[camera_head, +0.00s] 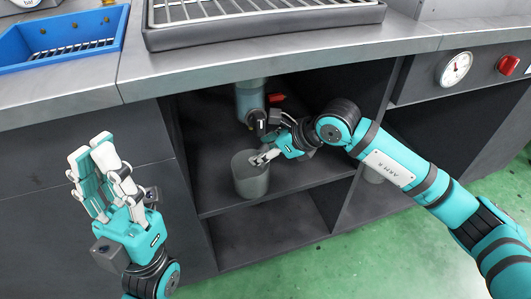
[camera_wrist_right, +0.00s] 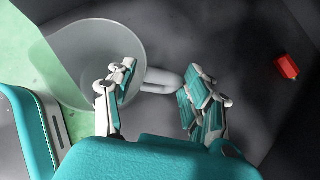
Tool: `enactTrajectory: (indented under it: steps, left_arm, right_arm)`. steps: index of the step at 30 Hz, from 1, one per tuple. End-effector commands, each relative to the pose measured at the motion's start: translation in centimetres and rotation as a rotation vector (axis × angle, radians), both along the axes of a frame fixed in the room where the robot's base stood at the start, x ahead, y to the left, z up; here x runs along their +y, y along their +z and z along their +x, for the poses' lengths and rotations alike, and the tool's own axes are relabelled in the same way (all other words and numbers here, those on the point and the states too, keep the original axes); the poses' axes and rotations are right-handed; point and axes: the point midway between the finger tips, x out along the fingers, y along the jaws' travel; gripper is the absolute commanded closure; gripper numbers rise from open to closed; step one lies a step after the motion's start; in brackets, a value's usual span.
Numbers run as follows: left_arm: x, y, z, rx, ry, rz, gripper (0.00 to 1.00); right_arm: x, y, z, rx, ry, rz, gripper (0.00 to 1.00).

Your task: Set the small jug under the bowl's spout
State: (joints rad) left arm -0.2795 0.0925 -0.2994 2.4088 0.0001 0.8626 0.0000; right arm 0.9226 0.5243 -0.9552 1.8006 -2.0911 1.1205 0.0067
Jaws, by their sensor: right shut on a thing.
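The small jug (camera_head: 250,178) is a grey, open-topped cup inside the cabinet. In the right wrist view its round body (camera_wrist_right: 85,75) is at upper left and its handle (camera_wrist_right: 160,82) reaches between my fingers. My right gripper (camera_head: 266,157) is shut on the jug's handle at the right of its rim. The blue-grey round body (camera_head: 250,98) under the counter has a dark spout (camera_head: 258,120). In the head view the jug appears below this spout, with a gap. I cannot tell whether its base touches the shelf. My left gripper (camera_head: 91,152) is open and empty, left of the cabinet opening.
A red lever (camera_head: 275,97) is beside the spout and also shows in the right wrist view (camera_wrist_right: 287,67). The cabinet shelf (camera_head: 310,180) is bare right of the jug. The counter edge (camera_head: 200,84) overhangs the opening. A blue tray (camera_head: 50,52) is at upper left.

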Motion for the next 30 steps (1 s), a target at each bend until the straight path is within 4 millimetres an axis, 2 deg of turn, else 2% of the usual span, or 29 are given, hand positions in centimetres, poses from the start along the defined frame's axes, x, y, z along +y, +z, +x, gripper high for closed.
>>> enactTrajectory:
  steps: [10,11,16,25,30]
  left_arm:
    - [-0.1,-0.2,0.1,0.000,0.000,0.002,1.00]
    - [-0.1,0.0,0.2,-0.003,-0.001,0.003,1.00]
    - [-0.1,0.0,0.2,-0.002,-0.001,0.003,1.00]
    - [-0.1,0.2,0.1,-0.004,-0.002,0.003,1.00]
    - [0.0,0.5,-0.2,0.004,-0.001,-0.002,1.00]
  right_arm:
    - [0.0,-0.4,0.0,-0.003,-0.001,0.001,0.93]
    - [-0.1,-0.3,0.0,-0.002,-0.001,0.000,0.46]
    - [-0.1,-0.2,0.0,-0.002,-0.001,0.000,0.25]
    - [-0.1,0.0,0.0,-0.003,-0.001,0.001,0.25]
    - [-1.2,1.6,-0.5,-0.005,-0.001,-0.001,0.25]
